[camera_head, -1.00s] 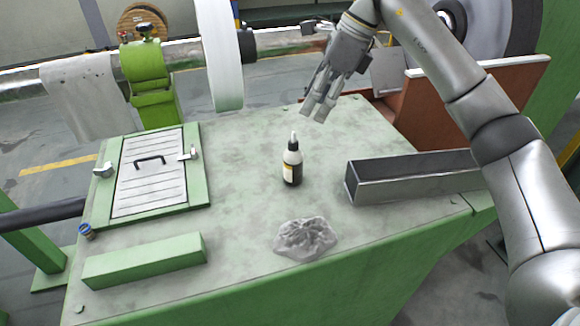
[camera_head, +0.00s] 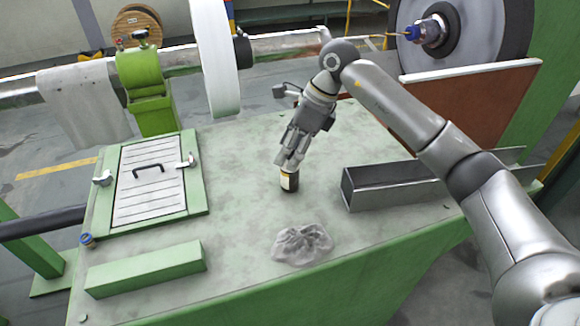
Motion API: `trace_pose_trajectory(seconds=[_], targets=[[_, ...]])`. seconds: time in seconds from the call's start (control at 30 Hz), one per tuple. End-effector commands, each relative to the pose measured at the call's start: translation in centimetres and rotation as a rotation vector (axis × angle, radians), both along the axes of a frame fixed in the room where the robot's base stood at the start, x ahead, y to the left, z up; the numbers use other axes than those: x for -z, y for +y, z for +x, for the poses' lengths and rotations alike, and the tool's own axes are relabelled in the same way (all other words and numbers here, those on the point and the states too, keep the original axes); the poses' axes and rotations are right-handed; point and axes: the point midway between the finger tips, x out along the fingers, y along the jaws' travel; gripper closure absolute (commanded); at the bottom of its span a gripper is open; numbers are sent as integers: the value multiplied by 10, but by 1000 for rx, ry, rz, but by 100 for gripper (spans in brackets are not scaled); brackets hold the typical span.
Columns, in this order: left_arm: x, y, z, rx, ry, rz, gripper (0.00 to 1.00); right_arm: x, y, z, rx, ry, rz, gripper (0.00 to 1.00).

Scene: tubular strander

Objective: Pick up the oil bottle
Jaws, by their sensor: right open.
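The oil bottle (camera_head: 288,183) stands upright on the green-grey table top, dark with a pale yellowish label. Its white tip and upper part are hidden behind my right gripper. My right gripper (camera_head: 289,162) points down at the bottle from above, with its fingers at the bottle's upper part. It is open; I cannot tell whether the fingers touch the bottle. My left gripper is not in view.
A crumpled grey rag (camera_head: 302,244) lies in front of the bottle. A metal channel (camera_head: 400,187) lies to the right. A hatch with a black handle (camera_head: 150,180) and a green block (camera_head: 146,269) are on the left. The table around the bottle is clear.

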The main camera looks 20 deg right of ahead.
Motion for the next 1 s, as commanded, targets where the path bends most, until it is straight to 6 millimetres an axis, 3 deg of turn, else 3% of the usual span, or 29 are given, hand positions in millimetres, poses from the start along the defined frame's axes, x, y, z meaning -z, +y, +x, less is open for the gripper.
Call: trace_pose_trajectory(seconds=[0.27,0.7,1.0], targets=[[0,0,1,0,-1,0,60,2,1,0,0,-1,0,43],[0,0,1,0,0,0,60,2,0,0,0,-1,0,100],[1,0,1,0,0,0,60,1,1,1,1,-2,0,100]])
